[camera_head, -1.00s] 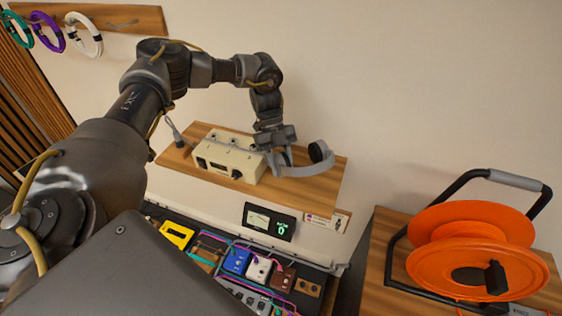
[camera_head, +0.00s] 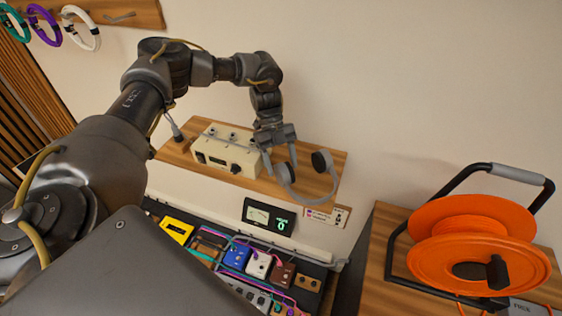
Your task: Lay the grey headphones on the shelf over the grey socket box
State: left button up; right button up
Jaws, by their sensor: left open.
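The grey headphones (camera_head: 302,200) are at the right part of the wooden shelf (camera_head: 210,176). Their dark ear cup (camera_head: 321,161) is over the shelf board, and the curved band reaches past the front edge. I cannot tell whether they rest on the shelf or are tipping off it. My left gripper (camera_head: 280,160) is open above the shelf, its fingers close to the left ear cup; contact is unclear. A small labelled plate (camera_head: 326,215) is on the wall below the shelf. I cannot make out a grey socket box. My right gripper is not in view.
A cream box with knobs (camera_head: 230,147) stands on the shelf left of the headphones. A meter (camera_head: 268,217) and several pedals with cables (camera_head: 257,264) lie below. An orange cable reel (camera_head: 476,247) stands on a cabinet at right.

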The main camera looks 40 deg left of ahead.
pick_arm(q)
jog(key=b+v, duration=0.2)
jog(key=v, duration=0.2)
jog(key=shift+w+a+r, duration=0.2)
jog(key=shift+w+a, duration=0.05)
jog(key=v, duration=0.6)
jog(key=shift+r, duration=0.2)
jog(key=shift+s, duration=0.1)
dwell(0.4)
